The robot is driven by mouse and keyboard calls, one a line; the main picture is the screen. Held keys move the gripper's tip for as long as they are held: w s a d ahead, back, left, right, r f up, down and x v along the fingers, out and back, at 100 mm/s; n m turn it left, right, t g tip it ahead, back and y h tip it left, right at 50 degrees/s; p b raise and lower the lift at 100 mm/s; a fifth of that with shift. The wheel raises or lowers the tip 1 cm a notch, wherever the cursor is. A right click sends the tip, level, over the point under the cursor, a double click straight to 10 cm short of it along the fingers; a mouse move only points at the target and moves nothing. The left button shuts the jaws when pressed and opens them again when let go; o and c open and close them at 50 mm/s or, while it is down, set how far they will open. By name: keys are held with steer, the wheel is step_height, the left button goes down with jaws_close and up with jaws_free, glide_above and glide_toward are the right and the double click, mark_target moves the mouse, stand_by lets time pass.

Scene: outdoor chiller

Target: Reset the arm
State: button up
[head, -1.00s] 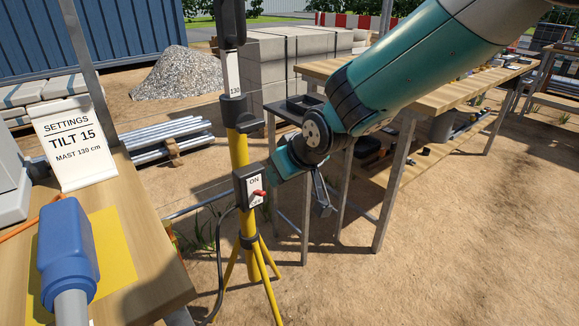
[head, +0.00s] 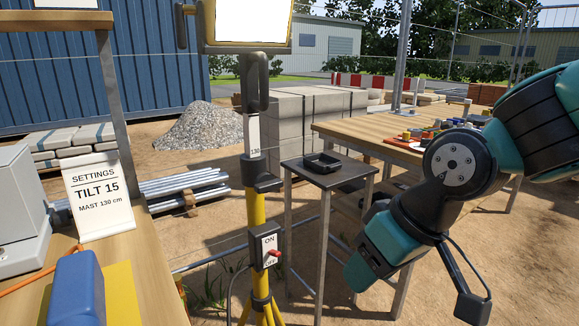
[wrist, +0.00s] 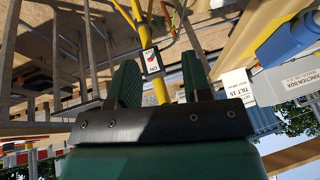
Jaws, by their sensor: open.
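My gripper (head: 358,275) hangs at the end of my teal arm, right of the yellow stand in the head view, pointing down and left. In the wrist view my gripper (wrist: 160,80) shows two dark green fingers spread apart with nothing between them. The switch box (head: 267,241) with a red lever is on the yellow stand, clear of my gripper. The switch box also shows beyond the fingers in the wrist view (wrist: 152,66). The lever's exact position is hard to tell.
A bright white lamp panel (head: 247,20) tops the stand. A small table (head: 304,172) with a black tray (head: 322,162) and a long wooden workbench (head: 355,134) stand behind my arm. A bench with a settings card (head: 97,195) is at left. Sandy ground lies between.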

steer(key=s+d+r+g, duration=0.15)
steer(key=s+d, duration=0.25)
steer(key=s, duration=0.7)
step_height(320, 180, up, 12)
steer(key=p, duration=1.2)
steer(key=shift+g+p, duration=0.35)
steer(key=shift+g, duration=0.1)
steer(key=shift+r, duration=0.1)
